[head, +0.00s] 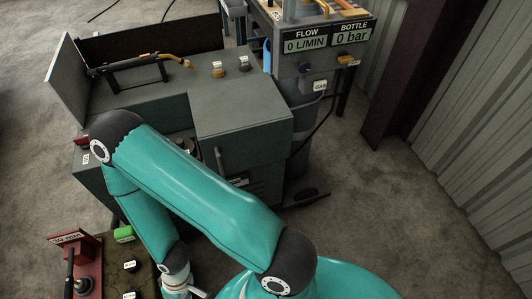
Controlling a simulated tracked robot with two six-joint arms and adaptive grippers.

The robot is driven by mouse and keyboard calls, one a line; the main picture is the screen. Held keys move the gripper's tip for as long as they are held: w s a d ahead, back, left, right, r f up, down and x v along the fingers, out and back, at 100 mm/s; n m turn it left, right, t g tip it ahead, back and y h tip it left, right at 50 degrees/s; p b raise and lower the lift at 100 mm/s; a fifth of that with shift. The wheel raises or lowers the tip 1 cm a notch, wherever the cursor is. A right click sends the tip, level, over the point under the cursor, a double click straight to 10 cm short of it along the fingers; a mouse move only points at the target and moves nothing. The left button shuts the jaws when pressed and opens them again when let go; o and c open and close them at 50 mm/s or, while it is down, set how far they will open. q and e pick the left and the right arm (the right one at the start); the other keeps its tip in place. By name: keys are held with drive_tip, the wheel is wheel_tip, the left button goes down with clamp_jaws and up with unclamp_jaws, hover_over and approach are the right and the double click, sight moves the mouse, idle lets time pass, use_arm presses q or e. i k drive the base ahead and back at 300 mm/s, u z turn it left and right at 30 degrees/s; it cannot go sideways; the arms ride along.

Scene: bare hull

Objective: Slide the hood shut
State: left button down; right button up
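A grey bench-like machine stands at the upper middle of the head view. A raised dark grey box section (245,92), which looks like the hood, covers its right end. A vertical handle bar (218,162) shows on its front. One teal arm of mine, apparently the left, crosses in front and hides part of the machine's front. Its wrist points down at the lower left, well apart from the hood. Its gripper is mostly cut off by the bottom edge. My other gripper is out of view.
A torch with a yellow neck (172,59) lies on a black bracket on the bed. A gauge stand (318,40) is behind right. Floor at right is clear.

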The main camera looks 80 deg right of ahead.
sight(243, 124)
drive_tip(key=z, duration=1.3)
drive_tip(key=k, duration=0.1)
drive_tip(key=u, duration=0.3)
drive_tip(key=i, duration=0.25)
drive_tip(key=z, duration=2.25)
drive_tip(key=k, duration=1.05)
drive_tip(key=u, duration=0.55)
drive_tip(key=i, duration=1)
drive_tip(key=z, duration=0.05)
